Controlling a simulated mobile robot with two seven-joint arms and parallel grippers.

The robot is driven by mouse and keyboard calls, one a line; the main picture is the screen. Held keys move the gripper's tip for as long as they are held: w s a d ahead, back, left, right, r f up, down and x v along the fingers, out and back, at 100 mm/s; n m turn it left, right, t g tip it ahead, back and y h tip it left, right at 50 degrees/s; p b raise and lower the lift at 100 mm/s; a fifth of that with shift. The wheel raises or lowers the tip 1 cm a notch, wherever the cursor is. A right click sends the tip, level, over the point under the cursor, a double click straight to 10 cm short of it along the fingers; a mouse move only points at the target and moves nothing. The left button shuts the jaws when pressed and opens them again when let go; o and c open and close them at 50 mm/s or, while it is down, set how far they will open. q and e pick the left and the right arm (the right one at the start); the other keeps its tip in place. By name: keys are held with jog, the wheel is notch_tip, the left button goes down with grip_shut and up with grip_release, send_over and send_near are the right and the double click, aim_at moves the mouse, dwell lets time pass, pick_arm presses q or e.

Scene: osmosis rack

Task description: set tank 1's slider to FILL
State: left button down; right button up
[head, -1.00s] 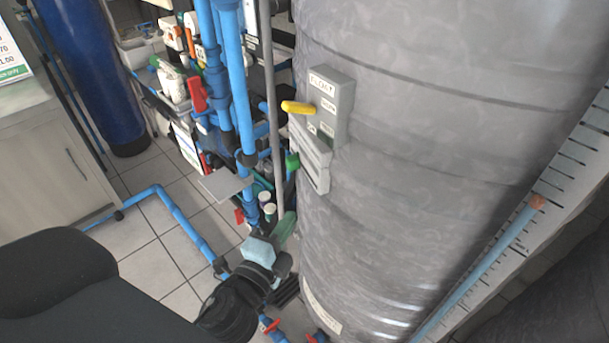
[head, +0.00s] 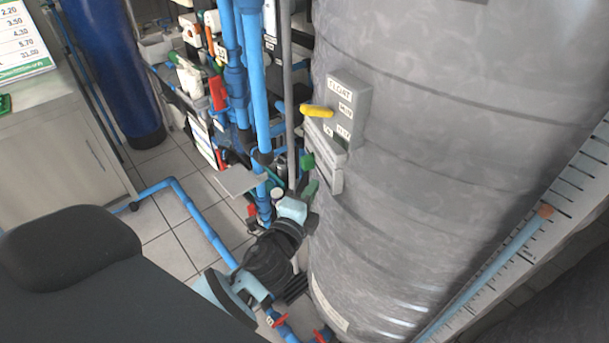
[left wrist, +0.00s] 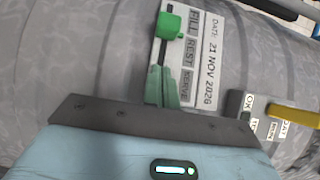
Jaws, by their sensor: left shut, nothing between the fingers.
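Tank 1's slider plate, on the grey tank, shows in the left wrist view (left wrist: 202,75) with FILL, REST and SERVE labels and a date. Its green slider knob (left wrist: 170,27) is beside the FILL label, at the far end of a dark slot. In the head view the knob (head: 307,162) sticks out left of the plate (head: 325,178). My left gripper (left wrist: 161,68) is shut and empty; its green fingertips lie over the slot near REST and SERVE, a gap short of the knob. In the head view this gripper (head: 311,188) is just below the knob. My right gripper is out of view.
A grey float-switch box (head: 346,105) with a yellow lever (head: 317,111) sits on the tank just above the slider plate. Blue pipes (head: 255,80) stand left of it. A measuring scale (head: 540,225) runs along the right. Tiled floor (head: 165,215) is open at the left.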

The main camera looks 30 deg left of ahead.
aim_at(301, 161)
pick_arm(q)
jog(key=w+a, duration=0.2)
jog(key=shift+w+a+r, duration=0.1)
jog(key=shift+w+a, duration=0.15)
jog(key=shift+w, duration=0.05)
jog(key=shift+w+a, duration=0.3)
jog(key=shift+a, duration=0.05)
jog(key=w+a, duration=0.2)
jog(key=a, duration=0.1)
jog(key=shift+w, duration=0.2)
jog(key=shift+a, duration=0.15)
jog(key=shift+w, duration=0.1)
jog(key=shift+p, duration=0.3)
